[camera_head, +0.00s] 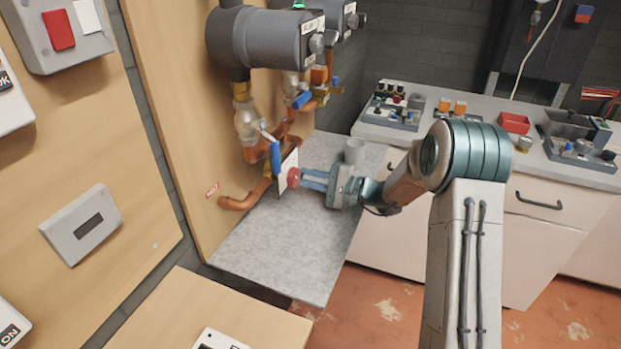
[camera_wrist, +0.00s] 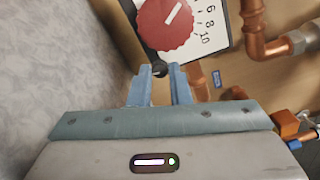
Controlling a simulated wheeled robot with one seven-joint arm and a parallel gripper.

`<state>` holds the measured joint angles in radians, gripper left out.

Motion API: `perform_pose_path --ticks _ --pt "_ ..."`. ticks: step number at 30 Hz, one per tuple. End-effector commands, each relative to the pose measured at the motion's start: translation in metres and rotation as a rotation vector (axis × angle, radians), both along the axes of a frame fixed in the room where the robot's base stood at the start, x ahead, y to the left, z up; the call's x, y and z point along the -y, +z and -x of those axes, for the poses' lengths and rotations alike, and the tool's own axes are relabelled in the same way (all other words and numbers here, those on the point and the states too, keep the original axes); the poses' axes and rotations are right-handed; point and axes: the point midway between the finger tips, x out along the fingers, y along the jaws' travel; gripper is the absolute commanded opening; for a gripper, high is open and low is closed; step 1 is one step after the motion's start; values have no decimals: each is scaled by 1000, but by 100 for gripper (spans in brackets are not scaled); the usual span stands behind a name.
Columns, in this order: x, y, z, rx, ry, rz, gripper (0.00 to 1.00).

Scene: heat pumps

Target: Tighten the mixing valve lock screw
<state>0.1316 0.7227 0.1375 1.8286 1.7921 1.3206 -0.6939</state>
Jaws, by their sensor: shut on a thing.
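The mixing valve's red knob (camera_wrist: 167,24) with a white pointer line sits on a white dial plate (camera_wrist: 212,27) marked 6, 8 and 10. In the head view the red knob (camera_head: 293,178) is partly covered by my blue fingers. A small dark lock screw (camera_wrist: 160,69) sits just below the knob in the wrist view. My gripper (camera_wrist: 162,75) has its two blue fingertips on either side of the screw and is shut on it. In the head view my gripper (camera_head: 303,179) reaches in from the right; the screw is hidden there.
Copper pipes (camera_head: 240,202) and a blue-handled valve (camera_head: 276,155) are close to the plate. Grey pump bodies (camera_head: 262,38) hang above. A grey slab (camera_head: 285,248) lies below, with a grey cup (camera_head: 354,151) at its back. A cluttered worktop (camera_head: 470,122) stands behind my arm.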

Motion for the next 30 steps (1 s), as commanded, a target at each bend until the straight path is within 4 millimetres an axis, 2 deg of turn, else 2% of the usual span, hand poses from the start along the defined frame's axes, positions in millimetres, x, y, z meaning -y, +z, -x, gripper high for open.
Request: perform_pose_path --ticks 11,30 --pt "1 0 0 -135 0 -50 0" --pt "0 2 0 -691 0 -250 0"
